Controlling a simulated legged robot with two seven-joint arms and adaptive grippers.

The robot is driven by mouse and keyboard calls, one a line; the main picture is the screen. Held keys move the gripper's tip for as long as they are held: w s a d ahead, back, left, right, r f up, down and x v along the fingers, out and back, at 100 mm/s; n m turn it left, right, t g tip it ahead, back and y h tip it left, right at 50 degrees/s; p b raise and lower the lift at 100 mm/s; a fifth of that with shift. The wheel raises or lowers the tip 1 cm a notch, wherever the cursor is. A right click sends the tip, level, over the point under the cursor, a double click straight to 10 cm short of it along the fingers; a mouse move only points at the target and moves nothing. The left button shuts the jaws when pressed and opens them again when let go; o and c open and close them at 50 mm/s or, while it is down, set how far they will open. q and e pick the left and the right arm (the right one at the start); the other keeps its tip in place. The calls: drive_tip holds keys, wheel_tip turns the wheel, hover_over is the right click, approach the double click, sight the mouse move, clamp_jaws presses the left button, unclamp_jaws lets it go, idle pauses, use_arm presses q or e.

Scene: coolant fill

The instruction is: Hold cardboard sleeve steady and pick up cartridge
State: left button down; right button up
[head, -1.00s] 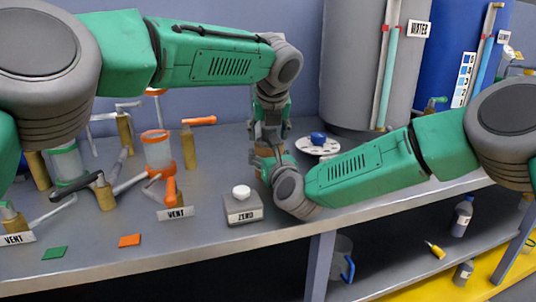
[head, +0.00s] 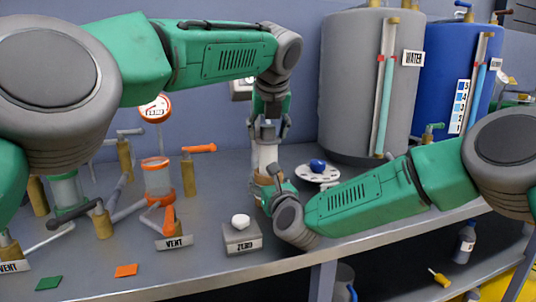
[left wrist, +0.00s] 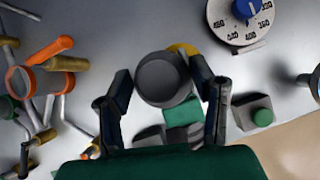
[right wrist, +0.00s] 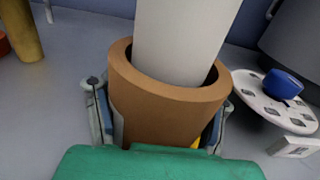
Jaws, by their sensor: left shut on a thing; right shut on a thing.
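My left gripper (head: 268,132) points down and is shut on the top of the cartridge (head: 267,156), a pale upright cylinder. In the left wrist view the cartridge's round grey top (left wrist: 160,80) sits between the fingers. My right gripper (head: 272,190) is shut around the brown cardboard sleeve (head: 263,182), low over the bench. In the right wrist view the sleeve (right wrist: 160,105) is between the fingers, and the cartridge (right wrist: 187,40) stands up out of its open mouth, slightly tilted in that view. The cartridge's lower end is hidden inside the sleeve.
A round white dial with a blue knob (head: 317,166) lies right of the sleeve. A box marked ZERO (head: 242,238) stands in front. Valves and an orange-rimmed clear vessel (head: 157,180) crowd the left. A grey water tank (head: 350,90) stands behind right.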

use_arm(q)
drive_tip(key=shift+r, duration=1.4)
use_arm(e)
drive_tip(key=o, duration=1.3)
drive_tip(key=shift+s, duration=0.1)
